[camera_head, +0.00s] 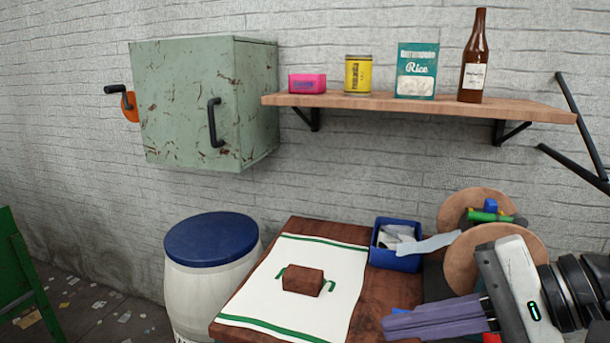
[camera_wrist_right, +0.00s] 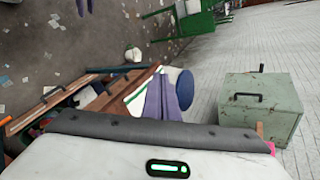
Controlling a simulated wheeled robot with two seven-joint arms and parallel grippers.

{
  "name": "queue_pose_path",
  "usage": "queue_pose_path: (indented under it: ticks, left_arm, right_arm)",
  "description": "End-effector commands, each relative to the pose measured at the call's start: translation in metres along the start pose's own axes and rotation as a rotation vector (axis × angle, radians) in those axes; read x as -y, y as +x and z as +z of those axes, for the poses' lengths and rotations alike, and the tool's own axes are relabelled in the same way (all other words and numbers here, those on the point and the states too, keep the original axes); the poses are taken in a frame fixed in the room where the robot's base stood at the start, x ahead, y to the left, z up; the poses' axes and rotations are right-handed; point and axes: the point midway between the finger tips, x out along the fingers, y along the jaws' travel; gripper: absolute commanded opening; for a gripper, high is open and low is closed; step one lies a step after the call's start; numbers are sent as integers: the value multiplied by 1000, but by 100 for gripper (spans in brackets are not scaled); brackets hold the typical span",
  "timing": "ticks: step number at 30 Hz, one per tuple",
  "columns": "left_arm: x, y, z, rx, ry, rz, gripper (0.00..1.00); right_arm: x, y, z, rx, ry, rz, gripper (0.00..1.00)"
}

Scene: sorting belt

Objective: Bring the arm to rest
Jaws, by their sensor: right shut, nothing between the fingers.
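My right arm comes in at the lower right, with a white and black wrist. My right gripper (camera_head: 392,326) has purple fingers pressed together and holds nothing. It hangs above the right side of the wooden table (camera_head: 300,228), pointing left in the head view. In the right wrist view, the shut fingers (camera_wrist_right: 162,88) stand in front of the white cloth.
A brown block (camera_head: 303,280) lies on the green-striped cloth (camera_head: 335,258). A blue bin (camera_head: 397,262) and wooden discs (camera_head: 462,262) are near my right gripper. A shelf (camera_head: 420,103) with groceries, a green cabinet (camera_head: 185,105) and a blue-lidded barrel (camera_head: 212,290) stand beyond.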

Motion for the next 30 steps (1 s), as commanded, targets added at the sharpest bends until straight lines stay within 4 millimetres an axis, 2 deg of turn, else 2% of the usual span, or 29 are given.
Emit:
queue_pose_path:
  ticks: [1, 3, 5, 6, 8, 10, 12, 14, 15, 16, 19, 22, 24, 27, 30]
  left_arm:
    - [0, 0, 1, 2, 0, 0, 31]
    - [0, 0, 2, 4, 0, 0, 31]
    - [0, 0, 3, 6, -1, 0, 31]
    - [0, -1, 4, 8, -1, 0, 31]
    - [0, -1, 5, 9, -1, 0, 31]
    - [0, -1, 5, 10, -1, 0, 31]
    - [0, -1, 5, 11, -1, 0, 31]
    - [0, -1, 5, 11, -1, 0, 31]
    - [0, -1, 5, 11, -1, 0, 31]
    - [0, -1, 5, 11, -1, 0, 31]
    - [0, -1, 6, 11, -1, 0, 31]
    - [0, -1, 6, 11, -1, 0, 31]
    - [0, -1, 6, 11, -1, 0, 31]
    - [0, -1, 5, 11, -1, 0, 31]
    - [0, -1, 5, 11, -1, 0, 31]
  right_arm:
    - [0, 20, 24, 179, 240, -62, 0]
    - [14, 32, 44, 405, 600, -150, 0]
    - [26, 36, 46, 583, 928, -217, 0]
    - [32, 37, 40, 696, 1157, -260, 0]
    - [35, 40, 16, 855, 1509, -324, 0]
    - [22, 47, -24, 1024, 1934, -407, 0]
    - [-9, 58, -68, 1167, 2327, -493, 0]
    - [-43, 69, -96, 1259, 2601, -565, 0]
    - [-68, 78, -112, 1311, 2768, -616, 0]
    - [-88, 84, -122, -1257, -2691, 612, 0]
    - [-159, 104, -142, -1054, -2355, 587, 0]
    - [-234, 124, -145, -880, -2043, 573, 0]
    - [-283, 137, -138, -776, -1839, 566, 0]
    - [-345, 150, -120, -653, -1591, 563, 0]
    - [-389, 159, -100, -567, -1404, 561, 0]
